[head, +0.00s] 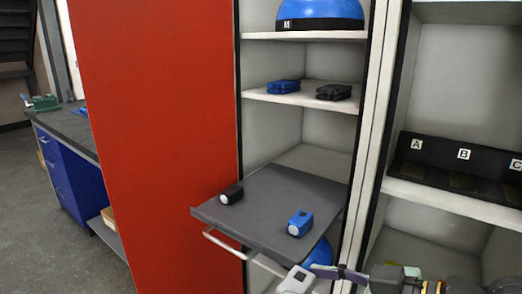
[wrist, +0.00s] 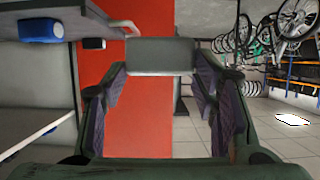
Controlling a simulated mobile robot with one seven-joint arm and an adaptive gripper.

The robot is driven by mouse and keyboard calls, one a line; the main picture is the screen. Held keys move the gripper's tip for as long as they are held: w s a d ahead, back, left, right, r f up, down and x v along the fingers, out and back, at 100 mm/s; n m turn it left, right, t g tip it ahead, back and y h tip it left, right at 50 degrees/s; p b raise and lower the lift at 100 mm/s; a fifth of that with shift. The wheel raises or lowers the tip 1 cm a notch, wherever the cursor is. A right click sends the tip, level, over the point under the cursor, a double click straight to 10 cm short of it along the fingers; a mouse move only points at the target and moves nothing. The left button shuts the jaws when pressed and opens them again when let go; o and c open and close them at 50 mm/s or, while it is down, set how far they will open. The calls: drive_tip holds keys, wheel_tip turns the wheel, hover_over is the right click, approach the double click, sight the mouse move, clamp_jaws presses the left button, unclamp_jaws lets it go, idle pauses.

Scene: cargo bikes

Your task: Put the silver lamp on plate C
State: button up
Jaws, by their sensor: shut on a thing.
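The silver lamp (head: 295,281) is at the bottom of the head view, at the tips of my gripper (head: 322,271), clear of the pull-out tray's front right. In the wrist view my gripper (wrist: 160,70) is closed on a dark grey box-shaped face, which is the held lamp (wrist: 160,55) seen from behind. Plate C (head: 513,192) is a dark square on the black stand in the right cabinet, below the label C, partly cut by the picture edge. It looks empty. The gripper is well left of and below it.
The grey pull-out tray (head: 265,197) holds a black lamp (head: 232,194) and a blue lamp (head: 300,223). Plates A (head: 416,171) and B (head: 462,181) look empty. A white upright (head: 378,120) divides the cabinets. A red panel (head: 155,140) stands left.

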drive_tip(key=w+a+f+m+t+h, duration=0.1)
drive_tip(key=w+a+f+m+h, duration=0.1)
drive_tip(key=w+f, duration=0.5)
drive_tip(key=w+a+f+m+t+h, duration=0.2)
drive_tip(key=w+f, duration=0.4)
drive_tip(key=f, duration=1.4)
drive_tip(key=w+a+f+m+t+h, duration=0.2)
drive_tip(key=w+f, duration=0.5)
drive_tip(key=f, duration=0.6)
drive_tip(key=shift+w+a+f+m+h, duration=0.4)
drive_tip(key=shift+a+m, duration=0.2)
drive_tip(key=shift+a, duration=0.45)
